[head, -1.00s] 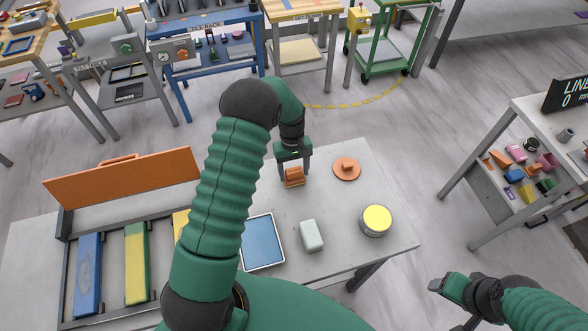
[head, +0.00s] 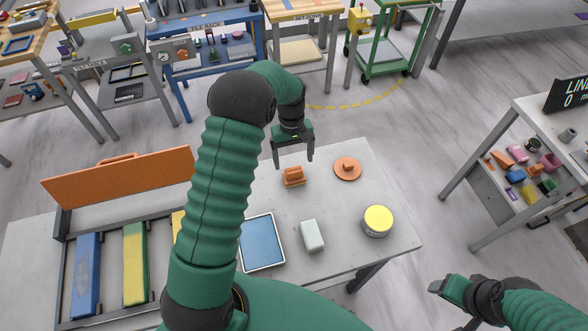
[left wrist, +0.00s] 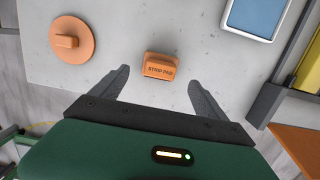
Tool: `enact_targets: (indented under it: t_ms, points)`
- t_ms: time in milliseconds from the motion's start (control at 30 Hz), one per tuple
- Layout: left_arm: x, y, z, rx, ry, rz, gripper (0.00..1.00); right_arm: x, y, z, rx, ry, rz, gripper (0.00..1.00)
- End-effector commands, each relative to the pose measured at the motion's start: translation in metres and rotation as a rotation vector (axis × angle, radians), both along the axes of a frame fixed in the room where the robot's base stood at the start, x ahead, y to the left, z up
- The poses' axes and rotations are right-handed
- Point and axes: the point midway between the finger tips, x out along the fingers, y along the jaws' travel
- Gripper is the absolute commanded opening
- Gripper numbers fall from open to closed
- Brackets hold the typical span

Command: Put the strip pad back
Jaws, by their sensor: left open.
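The strip pad (head: 293,177) is a small orange block with a handle, lying on the stone slab (head: 335,215) near its far edge. In the left wrist view the strip pad (left wrist: 160,66) shows its lettering. My left gripper (head: 293,163) is open and empty above it. In the left wrist view the open fingers (left wrist: 158,85) stand one on each side below the strip pad, apart from it. My right gripper (head: 437,287) is at the lower right, off the slab, and its finger gap is not clear.
A round orange pad (head: 347,168) lies right of the strip pad. Nearer are a yellow-topped tin (head: 378,220), a pale block (head: 312,236) and a blue tray (head: 262,242). An open case with an orange lid (head: 120,178) holds coloured bars at left.

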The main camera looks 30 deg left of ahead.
Motion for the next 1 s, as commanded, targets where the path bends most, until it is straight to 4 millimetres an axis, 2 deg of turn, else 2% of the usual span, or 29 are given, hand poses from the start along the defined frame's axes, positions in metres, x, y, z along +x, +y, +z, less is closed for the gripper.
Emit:
enact_targets:
  t_ms: [100, 200, 333, 433, 567, 700, 833, 900, 1000]
  points:
    - [0.004, 0.003, 0.029, 0.002, -0.003, 0.0, 0.85, 0.0, 0.0, -0.008, 0.0, 0.0, 0.0, 0.67]
    - [0.005, 0.005, 0.047, 0.002, -0.001, 0.0, 0.85, 0.0, 0.0, -0.009, 0.0, 0.0, 0.0, 0.67]
    - [0.004, 0.004, 0.06, 0.001, -0.003, -0.009, 0.85, 0.0, 0.0, -0.01, 0.0, 0.0, 0.0, 0.67]
    - [-0.006, -0.012, 0.067, 0.012, -0.034, -0.083, 0.85, 0.0, 0.0, -0.01, 0.0, 0.0, 0.0, 0.67]
    - [-0.044, -0.053, 0.077, 0.049, -0.129, -0.308, 0.85, 0.0, 0.0, -0.01, 0.0, 0.0, 0.0, 0.67]
    - [-0.105, -0.095, 0.078, 0.101, -0.243, -0.595, 0.85, 0.0, 0.0, -0.01, 0.0, 0.0, 0.0, 0.67]
    - [-0.148, -0.117, 0.073, 0.134, -0.313, -0.784, 0.85, 0.0, 0.0, -0.01, 0.0, 0.0, 0.0, 0.67]
    - [-0.16, -0.121, 0.071, 0.145, -0.333, -0.837, 0.85, 0.0, 0.0, -0.01, 0.0, 0.0, 0.0, 0.67]
    - [-0.166, -0.123, 0.069, 0.149, -0.342, -0.862, 0.85, 0.0, 0.0, -0.01, 0.0, 0.0, 0.0, 0.67]
